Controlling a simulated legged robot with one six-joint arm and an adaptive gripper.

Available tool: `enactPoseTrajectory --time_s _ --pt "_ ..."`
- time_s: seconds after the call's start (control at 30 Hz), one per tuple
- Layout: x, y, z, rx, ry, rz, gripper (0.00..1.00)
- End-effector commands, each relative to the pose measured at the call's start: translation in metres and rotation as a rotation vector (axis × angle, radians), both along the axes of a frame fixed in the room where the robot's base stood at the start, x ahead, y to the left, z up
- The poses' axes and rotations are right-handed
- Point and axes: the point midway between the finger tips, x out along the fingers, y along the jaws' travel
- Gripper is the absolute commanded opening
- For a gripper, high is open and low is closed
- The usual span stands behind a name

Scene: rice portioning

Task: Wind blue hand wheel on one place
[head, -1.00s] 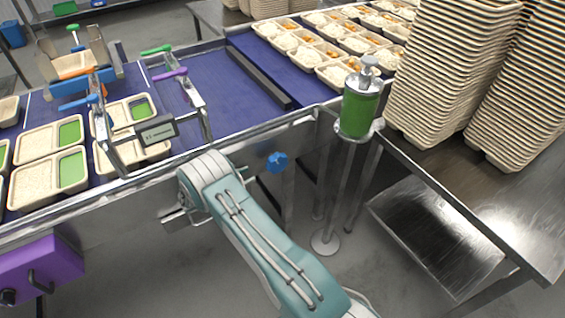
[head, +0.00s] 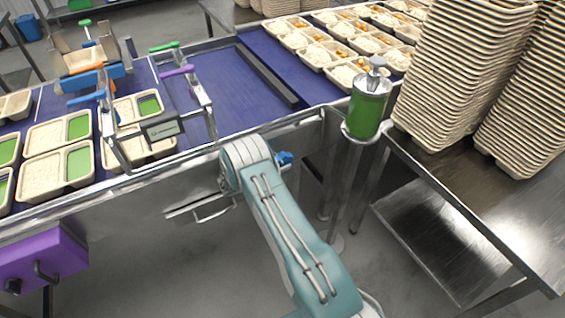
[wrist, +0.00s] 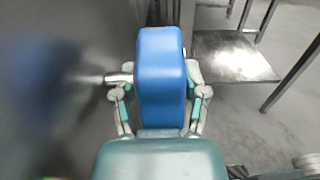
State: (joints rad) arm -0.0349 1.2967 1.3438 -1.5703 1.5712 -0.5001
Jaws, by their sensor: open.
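The blue hand wheel (head: 286,158) is on the side of the conveyor, partly hidden behind my arm in the head view. In the wrist view the blue wheel (wrist: 160,62) stands edge-on in the centre, with a metal shaft on its left. My gripper (wrist: 160,92) is open, with one finger on each side of the wheel. I cannot tell whether the fingers touch it. In the head view the gripper is hidden behind my arm.
The conveyor (head: 222,92) carries trays of rice and green food on the left. A green dispenser (head: 367,105) stands on a post right of my arm. Tray stacks (head: 465,80) stand on a steel table (head: 525,225) at right. A purple box (head: 42,258) is at lower left.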

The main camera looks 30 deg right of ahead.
Motion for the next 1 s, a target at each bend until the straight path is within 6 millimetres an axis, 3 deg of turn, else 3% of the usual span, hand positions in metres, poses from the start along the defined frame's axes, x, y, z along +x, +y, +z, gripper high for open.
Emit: enactPoseTrajectory --time_s 0.23,0.37,0.7,1.0 --pt "0.0001 -0.0008 0.0001 0.000 0.000 0.000 0.57" --pt "0.0001 -0.0007 0.0001 0.000 0.000 0.000 0.00" --pt "0.0009 -0.0017 0.0005 0.025 0.000 0.000 0.00" --pt "0.0014 -0.0033 0.0015 0.187 0.002 0.001 0.00"
